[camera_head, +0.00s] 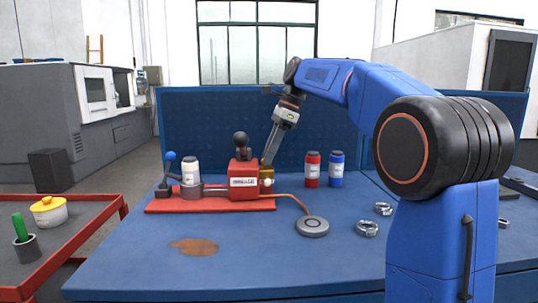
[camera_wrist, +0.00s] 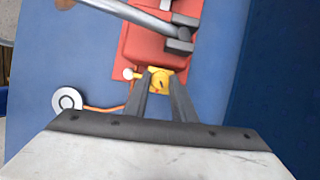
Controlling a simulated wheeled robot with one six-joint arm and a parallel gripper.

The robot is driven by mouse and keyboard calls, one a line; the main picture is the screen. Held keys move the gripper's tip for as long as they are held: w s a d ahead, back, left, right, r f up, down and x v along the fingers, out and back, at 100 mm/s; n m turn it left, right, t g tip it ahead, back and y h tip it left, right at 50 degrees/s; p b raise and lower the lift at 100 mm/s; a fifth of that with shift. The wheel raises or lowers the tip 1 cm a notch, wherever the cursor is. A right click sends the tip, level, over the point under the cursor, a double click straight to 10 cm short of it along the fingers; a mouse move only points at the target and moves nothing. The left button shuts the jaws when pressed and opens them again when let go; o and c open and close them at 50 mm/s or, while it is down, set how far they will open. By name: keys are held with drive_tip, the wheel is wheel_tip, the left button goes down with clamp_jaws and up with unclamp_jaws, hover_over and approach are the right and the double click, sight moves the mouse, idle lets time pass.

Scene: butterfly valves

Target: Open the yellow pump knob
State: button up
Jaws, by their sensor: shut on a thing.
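The yellow pump knob (camera_head: 267,173) is at the right side of the red pump body (camera_head: 243,181). In the wrist view the yellow knob (camera_wrist: 159,81) shows between the two finger ends. My gripper (camera_head: 266,162) reaches down to it from above and is shut on it. The fingers hide part of the knob in both views. The pump stands on a red base plate (camera_head: 165,205) on the blue table (camera_head: 270,265). A black ball-topped part (camera_head: 241,141) rises from the pump body.
A red can (camera_head: 312,168) and a blue can (camera_head: 336,168) stand to the right. A hose leads to a grey disc (camera_head: 312,227). Metal clamps (camera_head: 367,229) lie nearby. A blue panel (camera_head: 215,120) stands behind.

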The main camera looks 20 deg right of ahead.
drive_tip(key=shift+n+g, duration=0.3)
drive_tip(key=shift+n, duration=0.5)
drive_tip(key=o, duration=1.1)
drive_tip(key=shift+c, duration=0.2)
drive_tip(key=v, duration=1.2)
drive_tip(key=shift+w, duration=0.1)
